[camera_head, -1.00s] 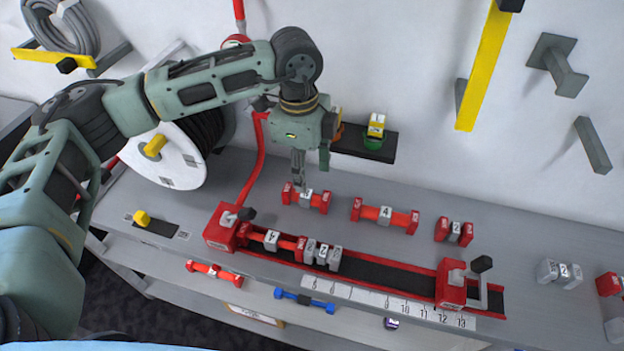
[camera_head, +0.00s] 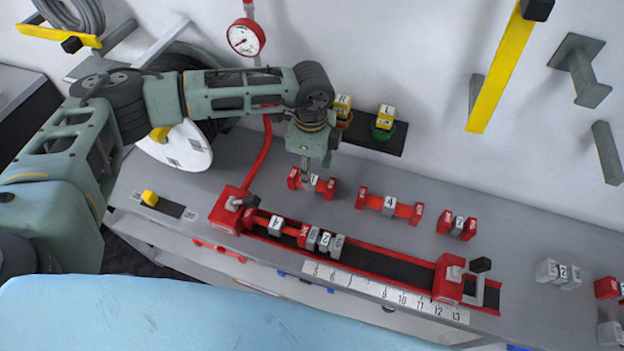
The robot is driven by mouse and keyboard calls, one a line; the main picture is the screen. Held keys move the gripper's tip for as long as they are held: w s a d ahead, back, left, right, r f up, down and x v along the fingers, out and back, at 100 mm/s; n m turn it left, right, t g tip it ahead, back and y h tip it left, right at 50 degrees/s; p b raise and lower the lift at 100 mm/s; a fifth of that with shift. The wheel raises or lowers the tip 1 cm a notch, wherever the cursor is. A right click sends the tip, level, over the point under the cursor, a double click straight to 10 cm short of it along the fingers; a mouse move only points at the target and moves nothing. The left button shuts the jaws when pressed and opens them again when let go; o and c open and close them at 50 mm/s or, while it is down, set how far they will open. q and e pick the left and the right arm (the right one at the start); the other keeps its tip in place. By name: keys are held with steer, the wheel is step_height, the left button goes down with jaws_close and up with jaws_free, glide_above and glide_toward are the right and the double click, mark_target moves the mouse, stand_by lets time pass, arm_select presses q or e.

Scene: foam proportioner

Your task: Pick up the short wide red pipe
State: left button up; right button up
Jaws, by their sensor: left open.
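Three red pipes with grey numbered bands lie in a row on the grey bench. The left one (camera_head: 325,186) is short, the middle one (camera_head: 390,205) is longer, and the right one (camera_head: 457,225), marked 2, is the shortest and looks wide. My left gripper (camera_head: 306,168) points down at the left pipe, with its fingertips at or just above that pipe's left part. The gripper hides some of the pipe; I cannot tell whether they touch. It is open. My right gripper is not in view.
A red clamp rail (camera_head: 400,270) holding several pieces runs along the bench front, with a number scale (camera_head: 385,293) before it. A grey pipe (camera_head: 558,273) lies at the right. A dark wall shelf (camera_head: 375,137) and yellow bar (camera_head: 497,65) are behind.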

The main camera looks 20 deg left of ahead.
arm_select(q)
step_height(320, 180, down, 4)
steer(key=shift+f+p, duration=0.15)
steer(key=shift+p, duration=0.6)
steer(key=shift+f, duration=0.2)
steer(key=c, duration=0.5)
jaws_close()
